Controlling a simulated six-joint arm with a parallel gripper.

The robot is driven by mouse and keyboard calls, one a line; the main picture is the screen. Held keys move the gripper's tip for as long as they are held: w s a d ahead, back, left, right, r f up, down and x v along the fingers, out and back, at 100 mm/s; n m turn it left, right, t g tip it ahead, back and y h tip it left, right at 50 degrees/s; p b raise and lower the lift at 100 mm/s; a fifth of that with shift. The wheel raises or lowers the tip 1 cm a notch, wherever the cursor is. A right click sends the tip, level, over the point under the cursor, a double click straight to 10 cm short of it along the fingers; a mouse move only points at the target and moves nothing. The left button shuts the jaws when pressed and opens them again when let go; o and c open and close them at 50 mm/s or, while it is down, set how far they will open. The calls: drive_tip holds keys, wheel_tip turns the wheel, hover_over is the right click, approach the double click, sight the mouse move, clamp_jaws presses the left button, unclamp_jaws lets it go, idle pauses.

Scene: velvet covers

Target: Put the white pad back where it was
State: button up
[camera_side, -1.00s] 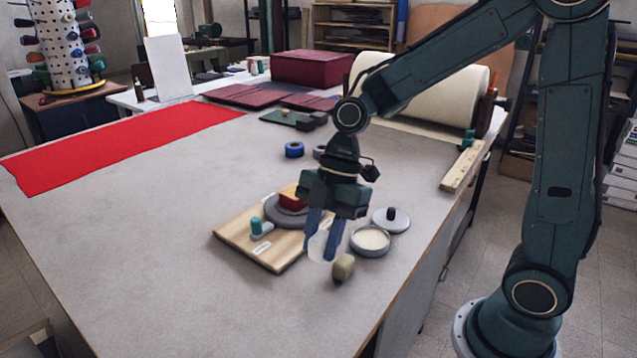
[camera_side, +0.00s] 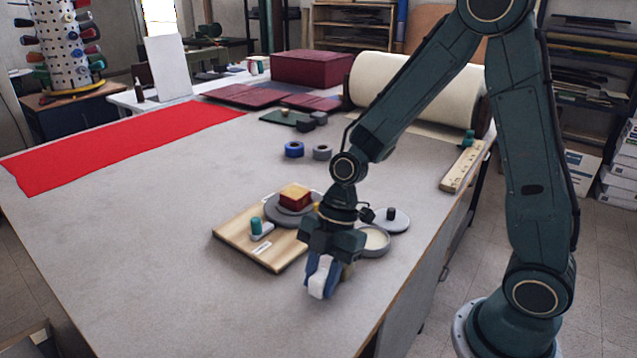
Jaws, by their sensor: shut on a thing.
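My gripper (camera_side: 320,277) is shut on the white pad (camera_side: 317,288) in the side view, pointing down at the front of the table. The pad shows between and below the blue fingers, and its upper part is hidden by them. I cannot tell whether its lower end touches the table. It is in front of the wooden board (camera_side: 235,240) and off it.
The board carries a grey round base (camera_side: 283,216) with a red and yellow block (camera_side: 295,196) and a teal-topped piece (camera_side: 257,226). Right of my gripper are a dish of cream stuff (camera_side: 376,240), a knobbed lid (camera_side: 397,222) and a partly hidden tan lump (camera_side: 348,271).

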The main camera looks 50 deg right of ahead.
drive_tip(key=shift+f, duration=0.8)
drive_tip(key=shift+f, duration=0.1)
drive_tip(key=o, duration=0.9)
drive_tip(key=v, duration=1.2)
